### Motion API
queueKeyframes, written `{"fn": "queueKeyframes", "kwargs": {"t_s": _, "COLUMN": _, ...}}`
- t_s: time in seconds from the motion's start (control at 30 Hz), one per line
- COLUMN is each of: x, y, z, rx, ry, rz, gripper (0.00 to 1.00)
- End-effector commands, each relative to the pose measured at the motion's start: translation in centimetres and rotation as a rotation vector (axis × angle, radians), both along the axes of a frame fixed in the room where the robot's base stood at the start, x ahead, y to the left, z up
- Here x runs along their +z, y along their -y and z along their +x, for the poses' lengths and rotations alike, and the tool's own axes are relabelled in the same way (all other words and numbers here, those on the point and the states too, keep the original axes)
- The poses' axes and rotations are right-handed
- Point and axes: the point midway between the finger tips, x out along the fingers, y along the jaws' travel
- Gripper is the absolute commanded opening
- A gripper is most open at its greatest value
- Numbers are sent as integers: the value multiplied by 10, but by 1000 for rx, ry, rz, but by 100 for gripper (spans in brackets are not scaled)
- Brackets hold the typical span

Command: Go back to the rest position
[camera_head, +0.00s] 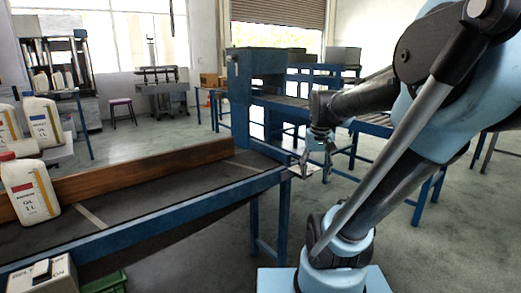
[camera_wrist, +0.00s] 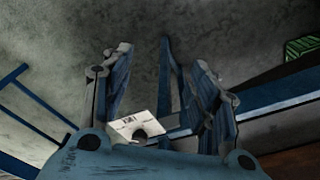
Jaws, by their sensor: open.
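My gripper (camera_head: 317,165) hangs just off the right end of the conveyor in the head view, its fingers apart with nothing between them. In the wrist view my gripper (camera_wrist: 163,85) also shows spread fingers, with grey floor beyond them. A small white plate or card (camera_head: 302,173) is at the conveyor's end, beside the fingers. A white card with dark marks (camera_wrist: 140,127) also shows in the wrist view near the left finger; part of it is hidden.
A conveyor with a blue frame (camera_head: 190,215) runs along the left. White oil bottles (camera_head: 30,190) stand at its left end. A labelled box (camera_head: 42,276) and green crate (camera_head: 104,283) are at the lower left. Blue tables stand behind my arm. Floor shows between them.

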Motion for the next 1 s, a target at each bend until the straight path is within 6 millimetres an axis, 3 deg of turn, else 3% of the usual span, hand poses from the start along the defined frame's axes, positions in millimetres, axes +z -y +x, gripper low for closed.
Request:
{"fn": "queueKeyframes", "kwargs": {"t_s": 0.1, "x": -20, "y": 0, "z": -31, "rx": 10, "ry": 15, "rz": -2, "gripper": 54}}
{"fn": "queueKeyframes", "kwargs": {"t_s": 0.3, "x": -57, "y": 0, "z": -73, "rx": 26, "ry": 41, "rz": -4, "gripper": 54}}
{"fn": "queueKeyframes", "kwargs": {"t_s": 0.5, "x": -88, "y": 0, "z": -101, "rx": 40, "ry": 62, "rz": -6, "gripper": 54}}
{"fn": "queueKeyframes", "kwargs": {"t_s": 0.87, "x": -101, "y": 0, "z": -111, "rx": 45, "ry": 70, "rz": -7, "gripper": 54}}
{"fn": "queueKeyframes", "kwargs": {"t_s": 0.93, "x": -101, "y": 0, "z": -111, "rx": 45, "ry": 70, "rz": -7, "gripper": 38}}
{"fn": "queueKeyframes", "kwargs": {"t_s": 1.0, "x": -101, "y": 0, "z": -111, "rx": 45, "ry": 70, "rz": -7, "gripper": 33}}
